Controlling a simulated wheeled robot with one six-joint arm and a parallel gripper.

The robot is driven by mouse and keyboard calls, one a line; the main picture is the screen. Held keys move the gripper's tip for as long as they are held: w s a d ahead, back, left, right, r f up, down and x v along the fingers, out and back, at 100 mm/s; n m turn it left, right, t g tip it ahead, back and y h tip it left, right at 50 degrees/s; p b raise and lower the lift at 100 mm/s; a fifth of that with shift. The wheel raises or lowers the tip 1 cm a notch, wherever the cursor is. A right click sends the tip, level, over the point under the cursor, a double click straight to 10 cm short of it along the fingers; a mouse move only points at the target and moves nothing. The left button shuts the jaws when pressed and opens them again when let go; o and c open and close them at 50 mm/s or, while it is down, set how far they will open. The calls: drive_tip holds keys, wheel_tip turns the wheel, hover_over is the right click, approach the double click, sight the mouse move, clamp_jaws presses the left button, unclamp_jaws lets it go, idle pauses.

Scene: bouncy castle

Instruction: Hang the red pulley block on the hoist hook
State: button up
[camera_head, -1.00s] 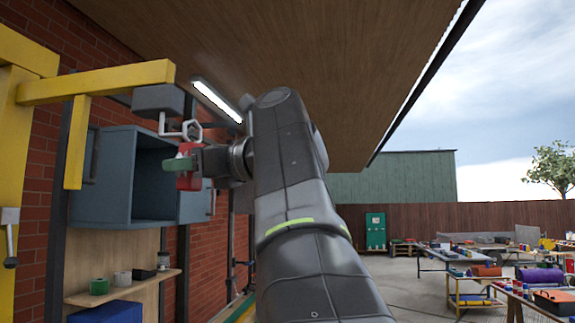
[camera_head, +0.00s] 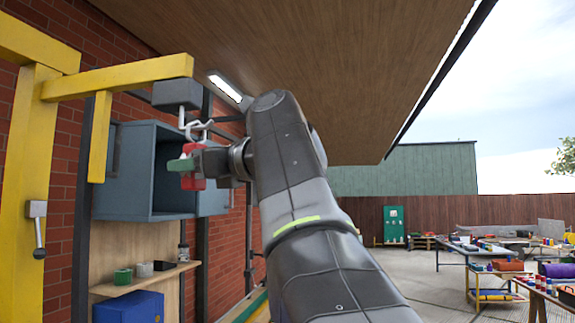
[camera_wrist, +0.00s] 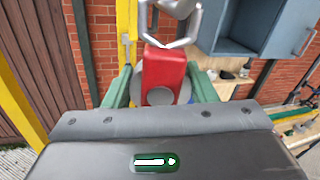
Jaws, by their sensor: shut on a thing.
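The red pulley block (camera_head: 199,158) is upright in my gripper (camera_head: 184,165), whose green fingers are shut on it. In the wrist view the block (camera_wrist: 164,72) sits between the green fingers (camera_wrist: 158,92), with a pale metal eye (camera_wrist: 172,43) above it. The hoist hook (camera_head: 185,128) hangs from a grey housing (camera_head: 177,93) under the yellow beam (camera_head: 120,77). In the head view the hook and the block's eye (camera_head: 204,126) overlap or lie very close together. I cannot tell whether the hook passes through the eye.
A blue-grey open cabinet (camera_head: 128,190) stands just behind the block. A shelf (camera_head: 150,278) with small items is below it, above a blue box (camera_head: 130,308). The yellow post (camera_head: 28,170) is at left. Worktables (camera_head: 470,250) stand far off at right.

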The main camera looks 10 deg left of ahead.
idle(0.3)
drive_tip(key=o, duration=1.4)
drive_tip(key=shift+d, duration=0.1)
drive_tip(key=shift+b+v, duration=1.45)
drive_tip(key=shift+v, duration=5.4)
drive_tip(key=shift+p+x, duration=1)
drive_tip(key=shift+x, duration=4.2)
drive_tip(key=shift+d, duration=0.1)
